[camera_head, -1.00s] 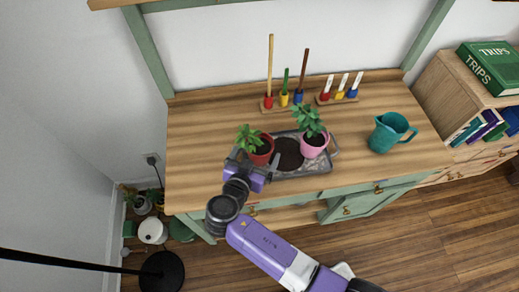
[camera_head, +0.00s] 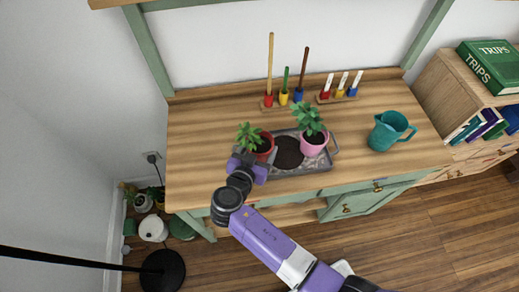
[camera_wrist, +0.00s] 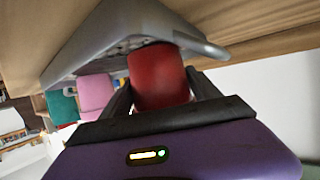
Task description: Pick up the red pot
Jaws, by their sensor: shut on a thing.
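The red pot (camera_head: 264,148) holds a green leafy plant (camera_head: 249,136) and is at the left end of the grey tray (camera_head: 302,168). My gripper (camera_head: 254,160) reaches it from the front left and is shut on it. In the wrist view, my gripper's dark fingers (camera_wrist: 163,92) stand on either side of the red pot (camera_wrist: 158,78), and the tray (camera_wrist: 100,45) is close to the pot. I cannot tell whether the pot still touches the tray.
A pink pot (camera_head: 313,148) with a plant stands at the tray's right, beside a dark round patch of soil (camera_head: 288,153). A teal jug (camera_head: 386,132) stands further right. Coloured peg stands (camera_head: 272,108) line the back. The left tabletop (camera_head: 200,140) is clear.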

